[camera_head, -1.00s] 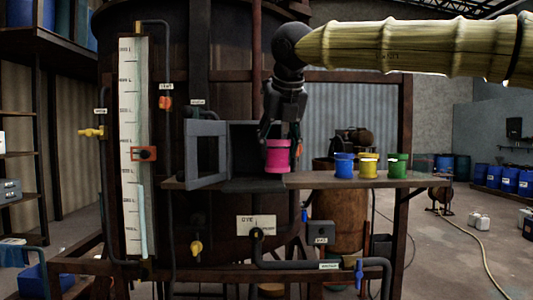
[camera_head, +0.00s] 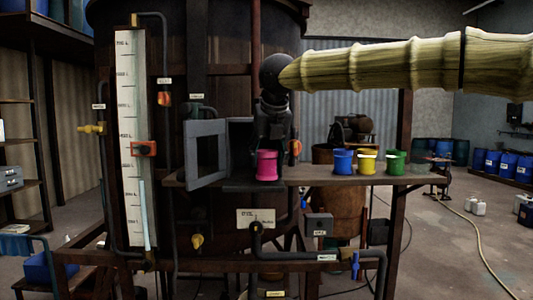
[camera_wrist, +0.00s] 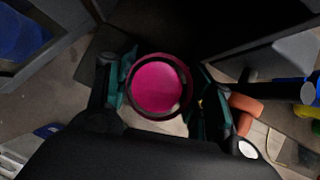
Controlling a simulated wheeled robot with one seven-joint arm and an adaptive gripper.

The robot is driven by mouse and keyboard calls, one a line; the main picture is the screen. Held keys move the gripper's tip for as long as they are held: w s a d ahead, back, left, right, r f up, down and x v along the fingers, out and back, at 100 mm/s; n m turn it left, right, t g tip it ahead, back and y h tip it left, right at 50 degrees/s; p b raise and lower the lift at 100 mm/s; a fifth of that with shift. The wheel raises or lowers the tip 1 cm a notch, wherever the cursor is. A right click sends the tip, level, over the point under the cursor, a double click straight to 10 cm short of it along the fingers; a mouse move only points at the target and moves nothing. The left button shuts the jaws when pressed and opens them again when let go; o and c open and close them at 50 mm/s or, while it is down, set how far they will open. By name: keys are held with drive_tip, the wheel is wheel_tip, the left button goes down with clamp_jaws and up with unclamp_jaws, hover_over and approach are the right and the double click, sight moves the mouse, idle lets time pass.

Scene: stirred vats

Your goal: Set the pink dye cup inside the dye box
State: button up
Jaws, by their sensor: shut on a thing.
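The pink dye cup (camera_head: 266,167) is upright at the front of the dye box (camera_head: 241,140), a dark grey box on the shelf. The box's framed door (camera_head: 206,154) stands open to the left. My gripper (camera_head: 268,148) is shut on the cup from above. In the wrist view the cup (camera_wrist: 159,86) sits between my two fingers (camera_wrist: 160,92), with its round pink top facing the camera. I cannot tell whether the cup touches the box floor. My gripper and the cup hide part of the box's inside.
Blue (camera_head: 343,161), yellow (camera_head: 367,162) and green (camera_head: 395,162) cups stand on the shelf (camera_head: 320,177) to the right. A tall level gauge (camera_head: 132,135) and pipes are at the left. A valve with an orange handle (camera_head: 295,147) is close right of my gripper.

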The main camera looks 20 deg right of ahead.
drive_tip(key=shift+f, duration=0.4)
drive_tip(key=shift+f, duration=0.1)
drive_tip(key=o, duration=0.9)
drive_tip(key=shift+o, duration=0.2)
drive_tip(key=b+v, duration=0.3)
drive_tip(key=v, duration=0.9)
drive_tip(key=shift+b, duration=0.3)
